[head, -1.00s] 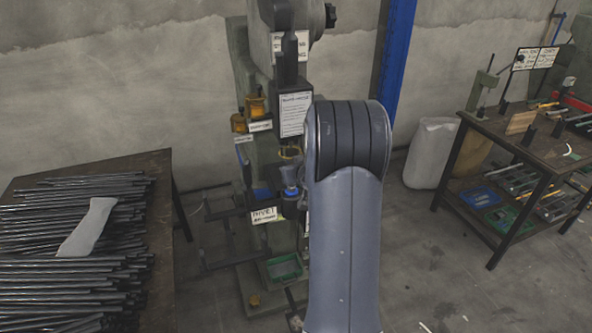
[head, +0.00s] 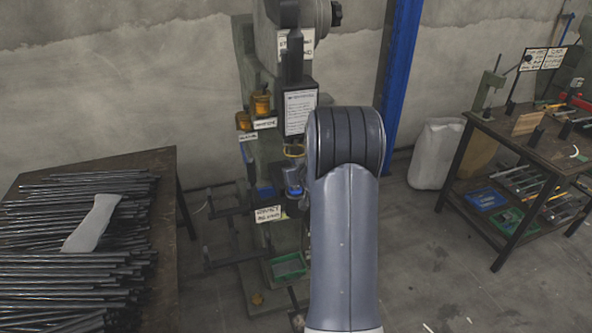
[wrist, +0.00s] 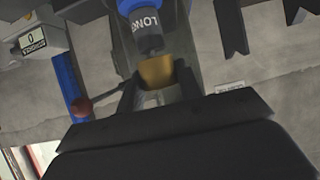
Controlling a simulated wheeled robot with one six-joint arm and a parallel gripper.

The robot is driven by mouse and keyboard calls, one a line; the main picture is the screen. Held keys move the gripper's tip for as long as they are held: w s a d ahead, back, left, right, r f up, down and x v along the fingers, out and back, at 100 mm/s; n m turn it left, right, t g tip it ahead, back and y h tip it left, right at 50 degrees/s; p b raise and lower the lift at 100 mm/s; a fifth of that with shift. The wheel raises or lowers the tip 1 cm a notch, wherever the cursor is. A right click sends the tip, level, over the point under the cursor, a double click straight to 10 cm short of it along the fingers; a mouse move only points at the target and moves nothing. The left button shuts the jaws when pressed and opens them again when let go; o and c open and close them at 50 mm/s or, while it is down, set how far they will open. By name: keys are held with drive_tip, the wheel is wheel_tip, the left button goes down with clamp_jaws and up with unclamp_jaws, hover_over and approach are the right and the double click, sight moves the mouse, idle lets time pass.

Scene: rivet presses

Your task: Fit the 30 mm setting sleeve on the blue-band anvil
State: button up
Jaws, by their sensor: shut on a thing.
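In the wrist view my gripper (wrist: 158,88) is shut on a brass-coloured sleeve (wrist: 157,73), with a dark finger on each side of it. The anvil, a grey cylinder marked "LONG" with a blue band (wrist: 140,7), is at the top of that view, its end right at the sleeve's edge. I cannot tell whether they touch; the sleeve looks slightly off to the right of the anvil. In the head view the blue-banded anvil (head: 293,190) shows on the press left of my arm, with a yellow ring, seemingly the sleeve (head: 293,151), above it. My arm hides the gripper there.
The green press (head: 250,90) carries amber cups (head: 261,103) and labels. A green tray (head: 288,266) is low on it. A table with rods (head: 165,215) is left, a bench (head: 480,125) right. A red-knobbed lever (wrist: 83,107) is near the left finger.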

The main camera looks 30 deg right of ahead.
idle(0.3)
drive_tip(key=o, duration=1.3)
drive_tip(key=shift+f, duration=0.1)
drive_tip(key=shift+p+v, duration=0.3)
drive_tip(key=shift+v, duration=5.15)
